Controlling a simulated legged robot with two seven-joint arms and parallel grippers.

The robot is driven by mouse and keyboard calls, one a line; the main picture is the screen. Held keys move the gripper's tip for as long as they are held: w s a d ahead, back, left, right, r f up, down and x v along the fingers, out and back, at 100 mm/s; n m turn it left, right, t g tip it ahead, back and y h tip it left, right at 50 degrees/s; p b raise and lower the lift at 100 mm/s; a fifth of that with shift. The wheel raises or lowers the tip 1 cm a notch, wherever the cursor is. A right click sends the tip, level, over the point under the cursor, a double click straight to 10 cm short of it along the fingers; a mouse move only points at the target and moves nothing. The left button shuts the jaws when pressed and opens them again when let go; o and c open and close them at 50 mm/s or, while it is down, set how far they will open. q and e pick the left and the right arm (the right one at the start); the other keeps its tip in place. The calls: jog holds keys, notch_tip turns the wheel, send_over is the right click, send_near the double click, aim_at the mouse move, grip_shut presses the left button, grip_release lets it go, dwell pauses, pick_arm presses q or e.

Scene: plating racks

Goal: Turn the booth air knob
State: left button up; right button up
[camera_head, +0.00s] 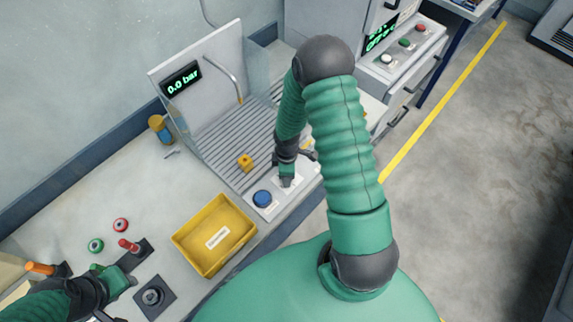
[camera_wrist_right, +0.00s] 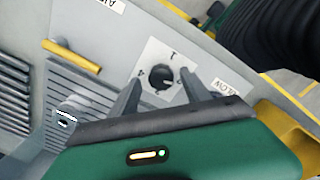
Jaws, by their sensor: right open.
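A round black knob (camera_wrist_right: 158,80) sits on a white marked plate (camera_wrist_right: 151,57) in the right wrist view. Lettered labels lie nearby; their full words cannot be read. My right gripper (camera_wrist_right: 163,76) is open, with a finger on either side of the knob; contact cannot be told. In the head view my right gripper (camera_head: 287,181) points down at the booth's front panel and hides the knob. A blue round control (camera_head: 262,199) is left of it. The booth display (camera_head: 181,78) reads 0.0 bar. My left gripper (camera_head: 118,283) is at lower left; its jaws are unclear.
A yellow bin (camera_head: 185,238) stands left of the front panel. A red-topped lever (camera_head: 130,246) and a black dial (camera_head: 153,297) are near my left gripper. A bent pipe (camera_head: 226,76) hangs over the slats.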

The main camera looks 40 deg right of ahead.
notch_tip(320, 180, up, 16)
jog(key=shift+s+a+p, duration=0.15)
jog(key=shift+a+p, duration=0.05)
jog(key=shift+p, duration=0.1)
